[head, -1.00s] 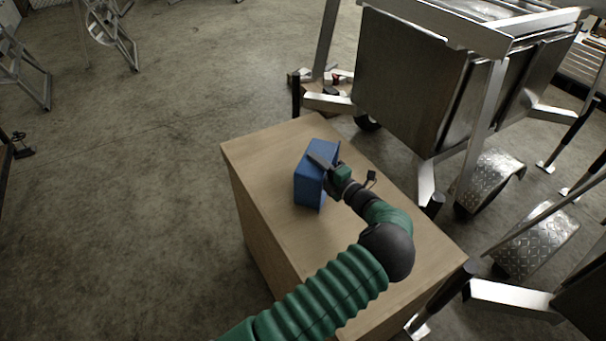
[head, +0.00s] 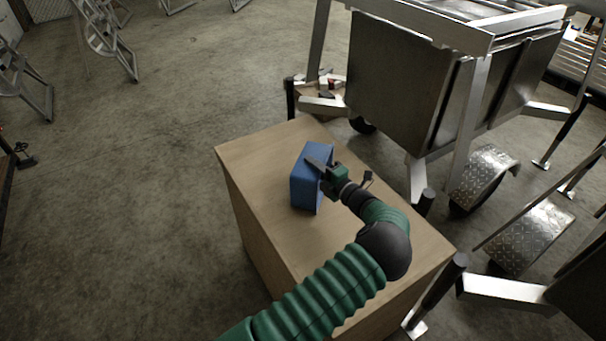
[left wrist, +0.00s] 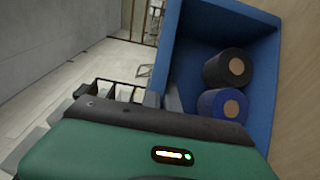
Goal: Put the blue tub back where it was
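In the left wrist view, the tub's blue wall (left wrist: 262,88) surrounds a black roll (left wrist: 222,70) and a blue roll (left wrist: 212,104). My left gripper (head: 318,164) is at the tub's upper wall. Its grey fingers show on both sides of that wall in the left wrist view (left wrist: 162,100), seemingly shut on it. The fingertips are partly hidden. My right gripper is not in view.
The wooden box (head: 268,215) has free top around the tub. An aluminium trailer (head: 405,85) stands behind and right of it, with metal wheel guards (head: 525,237) at the right. Small items (head: 328,84) lie behind the box. The concrete floor at left is mostly clear.

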